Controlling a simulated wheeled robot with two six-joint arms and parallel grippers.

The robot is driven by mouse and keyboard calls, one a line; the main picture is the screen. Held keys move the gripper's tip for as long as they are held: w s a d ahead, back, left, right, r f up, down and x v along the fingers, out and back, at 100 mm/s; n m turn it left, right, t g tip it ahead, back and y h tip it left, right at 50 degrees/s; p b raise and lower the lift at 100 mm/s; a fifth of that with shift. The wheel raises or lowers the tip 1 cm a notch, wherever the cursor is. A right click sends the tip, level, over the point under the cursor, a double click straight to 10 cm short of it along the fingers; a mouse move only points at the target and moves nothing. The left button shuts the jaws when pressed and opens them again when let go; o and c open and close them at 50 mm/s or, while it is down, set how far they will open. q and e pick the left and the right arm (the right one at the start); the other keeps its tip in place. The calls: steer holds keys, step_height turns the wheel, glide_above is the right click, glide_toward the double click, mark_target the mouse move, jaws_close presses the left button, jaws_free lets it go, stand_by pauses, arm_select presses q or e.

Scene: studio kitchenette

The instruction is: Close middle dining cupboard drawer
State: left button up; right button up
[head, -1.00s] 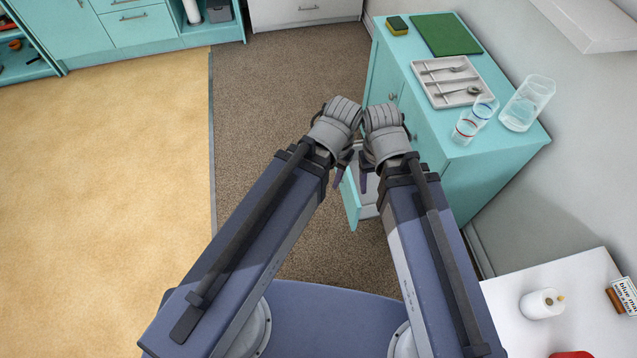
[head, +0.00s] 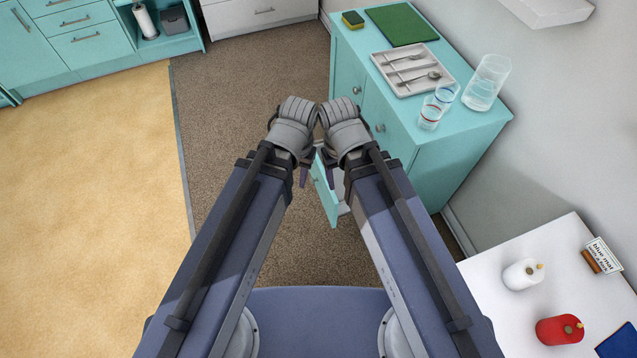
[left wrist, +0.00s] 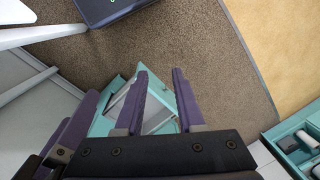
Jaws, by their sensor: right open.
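The teal dining cupboard (head: 455,165) stands right of centre in the head view. A drawer (head: 323,193) low on its front is pulled out, its teal front panel partly hidden by my grippers. In the left wrist view the open drawer (left wrist: 158,115) shows behind and between my left fingers. My left gripper (head: 303,178) is open and empty, pointing down over the drawer's outer edge; its fingers are apart in the left wrist view (left wrist: 160,82). My right gripper (head: 332,176) is open beside it, above the drawer. I cannot tell whether either touches the drawer.
On the cupboard top are a cutlery tray (head: 376,58), a green board (head: 402,24), a sponge (head: 353,19), a pitcher (head: 487,83) and glasses (head: 429,112). A white table (head: 500,310) with bottles stands at lower right. Brown carpet (head: 235,110) is clear on the left.

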arm_select(q)
steer(key=w+f+n+h+b, duration=0.1)
steer(key=f+n+b, duration=0.1)
steer(key=f+b, duration=0.1)
steer(key=w+f+n+h+b, duration=0.1)
steer(key=f+n+b, duration=0.1)
steer(key=f+b, duration=0.2)
steer(key=w+f+n+b, duration=0.1)
steer(key=f+n+b, duration=0.1)
steer(key=f+b, duration=0.1)
steer(key=shift+w+d+f+n+h+b, duration=0.1)
steer(key=shift+w+f+n+h+b, duration=0.25)
steer(key=shift+f, duration=0.25)
jaws_close()
steer(key=w+a+f+n+t+h+b, duration=0.1)
steer(key=w+a+f+n+h+b, duration=0.1)
steer(key=w+f+n+b, duration=0.4)
steer(key=w+a+f+n+t+h+b, duration=0.2)
steer(key=w+f+n+h+b, duration=0.3)
steer(key=f+n+b, duration=0.6)
steer(key=w+a+n+b, duration=0.1)
steer(key=n+b, duration=0.1)
steer(key=b, duration=0.5)
steer(key=shift+f, duration=0.35)
